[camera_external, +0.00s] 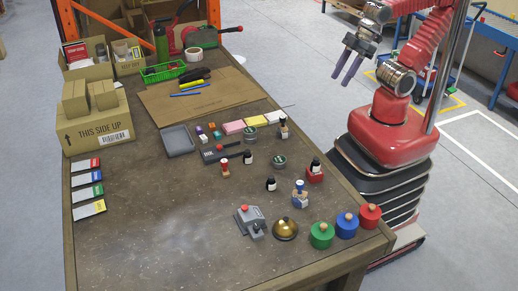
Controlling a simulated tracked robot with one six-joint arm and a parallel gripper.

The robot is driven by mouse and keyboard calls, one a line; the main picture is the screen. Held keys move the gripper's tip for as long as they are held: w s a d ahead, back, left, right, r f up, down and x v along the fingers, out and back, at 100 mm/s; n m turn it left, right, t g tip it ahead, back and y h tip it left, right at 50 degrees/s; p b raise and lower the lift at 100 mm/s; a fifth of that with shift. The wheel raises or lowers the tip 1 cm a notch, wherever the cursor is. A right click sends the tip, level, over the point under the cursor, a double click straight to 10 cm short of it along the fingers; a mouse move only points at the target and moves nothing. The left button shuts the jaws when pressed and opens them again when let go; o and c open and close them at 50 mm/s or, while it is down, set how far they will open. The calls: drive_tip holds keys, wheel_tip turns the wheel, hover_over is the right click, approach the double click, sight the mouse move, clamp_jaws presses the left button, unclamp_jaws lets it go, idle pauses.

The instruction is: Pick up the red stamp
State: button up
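A small stamp with red on it and a wooden-looking base (225,167) stands on the brown table (150,240), near the middle. It looks upright and stands just below a dark ink pad (222,154). My gripper (340,81) hangs in the air past the table's right edge, up and to the right of the stamp and well apart from it. Its two purple fingers are spread with a gap between them, and nothing shows in it.
Small dark bottles (248,158) stand close to the stamp. A grey tray (177,141) lies left. The front-left tabletop is clear.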

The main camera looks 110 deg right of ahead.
drive_tip(key=shift+o, duration=0.5)
drive_tip(key=shift+w, duration=0.1)
drive_tip(key=w+d+f+n+t+h, duration=0.1)
drive_tip(key=w+d+f+t, duration=0.15)
drive_tip(key=w, duration=1.05)
drive_tip(key=w+d+f+t, duration=0.2)
drive_tip(key=w+d+f, duration=0.15)
drive_tip(key=w, duration=0.95)
drive_tip(key=w+a+f+n+y, duration=0.1)
drive_tip(key=w+f, duration=0.2)
drive_tip(key=f, duration=0.1)
drive_tip(key=w+a+f+n+t+y, duration=0.1)
drive_tip(key=w+f+y, duration=0.1)
drive_tip(key=w+f, duration=0.2)
drive_tip(key=w+a+f+t+y, duration=0.1)
drive_tip(key=w+f, duration=0.3)
drive_tip(key=f, duration=0.2)
drive_tip(key=shift+w+f+n+t+y, duration=0.1)
drive_tip(key=shift+n+t+y, duration=0.15)
drive_tip(key=shift+n+y, duration=0.15)
drive_tip(key=shift+a+f+y, duration=0.25)
drive_tip(key=shift+f+y, duration=0.15)
drive_tip(key=shift+f, duration=0.1)
drive_tip(key=shift+w, duration=0.15)
